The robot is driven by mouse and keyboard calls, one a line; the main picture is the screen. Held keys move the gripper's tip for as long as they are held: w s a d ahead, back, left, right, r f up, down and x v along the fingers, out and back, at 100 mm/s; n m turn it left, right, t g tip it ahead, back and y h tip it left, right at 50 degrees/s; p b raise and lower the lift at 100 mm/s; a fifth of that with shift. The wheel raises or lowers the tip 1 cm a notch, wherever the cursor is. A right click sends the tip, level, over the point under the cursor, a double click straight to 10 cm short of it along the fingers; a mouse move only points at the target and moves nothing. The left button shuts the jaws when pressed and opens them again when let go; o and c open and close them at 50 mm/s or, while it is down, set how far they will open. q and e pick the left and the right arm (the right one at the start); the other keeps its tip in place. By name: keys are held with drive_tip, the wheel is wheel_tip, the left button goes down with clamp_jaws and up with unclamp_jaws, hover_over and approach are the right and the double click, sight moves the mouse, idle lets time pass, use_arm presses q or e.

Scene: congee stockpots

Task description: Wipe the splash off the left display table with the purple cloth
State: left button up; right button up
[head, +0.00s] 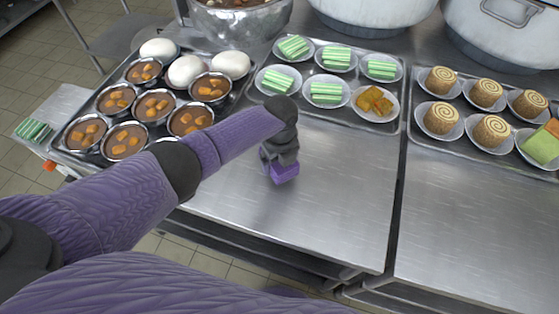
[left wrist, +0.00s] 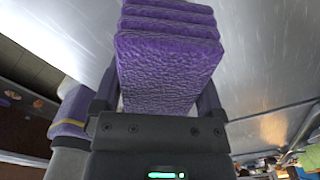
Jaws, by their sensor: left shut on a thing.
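My left gripper (head: 278,160) is over the middle of the left display table (head: 330,215), a bare brushed-steel top. It is shut on the purple cloth (head: 286,174), which shows below the fingers. In the left wrist view the cloth (left wrist: 167,70) is a thick folded block between the two fingers, close to the steel surface. I cannot tell whether it touches the table. I make out no splash in either view; the arm and gripper hide part of the tabletop. My right gripper is not in view.
A tray (head: 240,98) of brown dessert bowls and white buns stands at the back left. Another tray (head: 345,122) holds plates of green striped cakes. Rolled cakes (head: 443,117) sit on the right table. Large pots (head: 240,22) stand behind. The front tabletop is clear.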

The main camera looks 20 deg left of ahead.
use_arm(q)
drive_tip(key=shift+r+p, duration=0.5)
drive_tip(key=shift+r, duration=0.6)
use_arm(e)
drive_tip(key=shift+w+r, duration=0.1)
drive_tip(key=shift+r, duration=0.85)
use_arm(q)
wheel_tip(320, 180, up, 3)
drive_tip(key=p, duration=0.3)
drive_tip(key=shift+r, duration=0.15)
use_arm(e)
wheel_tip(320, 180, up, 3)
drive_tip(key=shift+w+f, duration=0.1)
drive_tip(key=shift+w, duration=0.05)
